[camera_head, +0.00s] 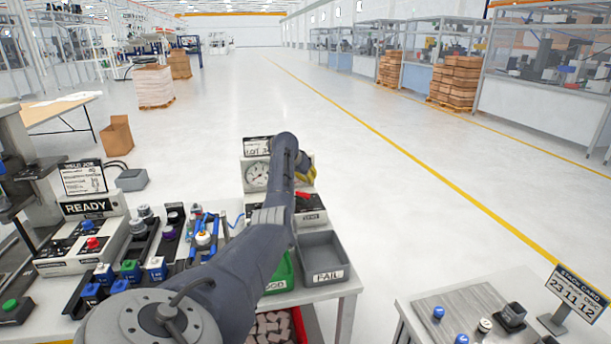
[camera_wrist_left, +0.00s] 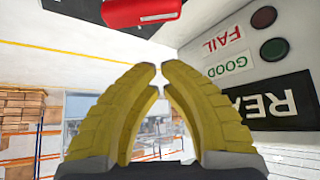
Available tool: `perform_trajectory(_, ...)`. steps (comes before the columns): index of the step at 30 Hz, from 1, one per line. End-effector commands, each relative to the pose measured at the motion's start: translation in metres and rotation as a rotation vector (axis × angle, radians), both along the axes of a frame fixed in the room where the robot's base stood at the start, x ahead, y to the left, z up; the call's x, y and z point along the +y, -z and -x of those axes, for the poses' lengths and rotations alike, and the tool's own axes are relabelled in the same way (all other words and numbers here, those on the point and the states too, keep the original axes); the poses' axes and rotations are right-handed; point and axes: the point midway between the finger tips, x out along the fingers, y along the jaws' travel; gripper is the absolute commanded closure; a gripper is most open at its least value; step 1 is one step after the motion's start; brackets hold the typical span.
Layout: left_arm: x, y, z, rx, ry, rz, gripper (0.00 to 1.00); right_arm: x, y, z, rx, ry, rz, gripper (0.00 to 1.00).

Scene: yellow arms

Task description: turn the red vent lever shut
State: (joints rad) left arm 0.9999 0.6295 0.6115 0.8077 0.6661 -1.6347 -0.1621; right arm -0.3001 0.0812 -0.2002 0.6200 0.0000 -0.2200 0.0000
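The red vent lever (camera_head: 302,194) shows as a small red piece on the dark panel of the gauge box, just right of my arm's wrist. In the left wrist view the red lever (camera_wrist_left: 140,10) is a rounded red bar at the top edge, partly cut off, beyond the fingertips and apart from them. My left gripper (camera_head: 309,173) is mostly hidden behind its own arm, with yellow fingers showing above the lever. In the left wrist view its yellow fingers (camera_wrist_left: 160,68) nearly meet at the tips, with nothing between them. My right gripper is in neither view.
The gauge box (camera_head: 257,176) stands at the bench's back edge. In front are a green bin (camera_head: 282,277) and a grey FAIL bin (camera_head: 322,262). Tools and a READY box (camera_head: 86,207) are left. The wrist view shows the panel with GOOD and FAIL lights (camera_wrist_left: 274,48).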

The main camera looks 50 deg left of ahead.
Motion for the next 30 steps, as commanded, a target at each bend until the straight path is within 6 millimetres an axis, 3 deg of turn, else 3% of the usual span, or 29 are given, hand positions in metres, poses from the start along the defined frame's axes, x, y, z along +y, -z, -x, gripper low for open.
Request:
perform_trajectory(15, 0.005, 0.028, -0.02, 0.002, 0.001, 0.0, 1.0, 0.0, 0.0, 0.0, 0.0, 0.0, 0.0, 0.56)
perform_trajectory(30, -0.001, 0.028, 0.001, -0.001, 0.001, -0.002, 1.0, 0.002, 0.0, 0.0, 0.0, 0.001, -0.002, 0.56)
